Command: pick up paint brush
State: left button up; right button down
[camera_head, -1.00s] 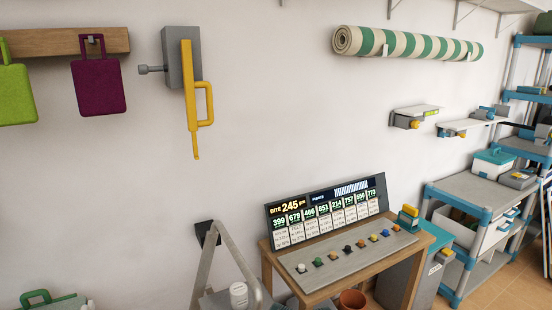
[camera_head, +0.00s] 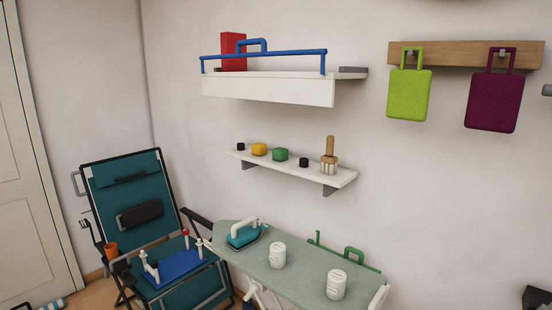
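A brush with a wooden handle (camera_head: 330,158) stands upright on the lower white wall shelf (camera_head: 338,178), near its right end. Its pale bristles point down, and it looks like a paint brush. A second, thin brush-like item (camera_head: 86,226) shows at the left side of the teal folding chair, too small to tell clearly. Neither of my grippers is in view.
Small black, yellow and green items share the lower shelf. Below it, an ironing board (camera_head: 310,283) holds a teal iron (camera_head: 243,233) and two white canisters. A teal folding chair (camera_head: 130,180) stands left. A railed shelf (camera_head: 268,89) hangs above.

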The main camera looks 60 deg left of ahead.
aim_at(329, 162)
jog(key=u, duration=1.5)
jog(key=i+j+z, duration=0.5)
jog(key=j, duration=0.15)
jog(key=k, duration=0.05)
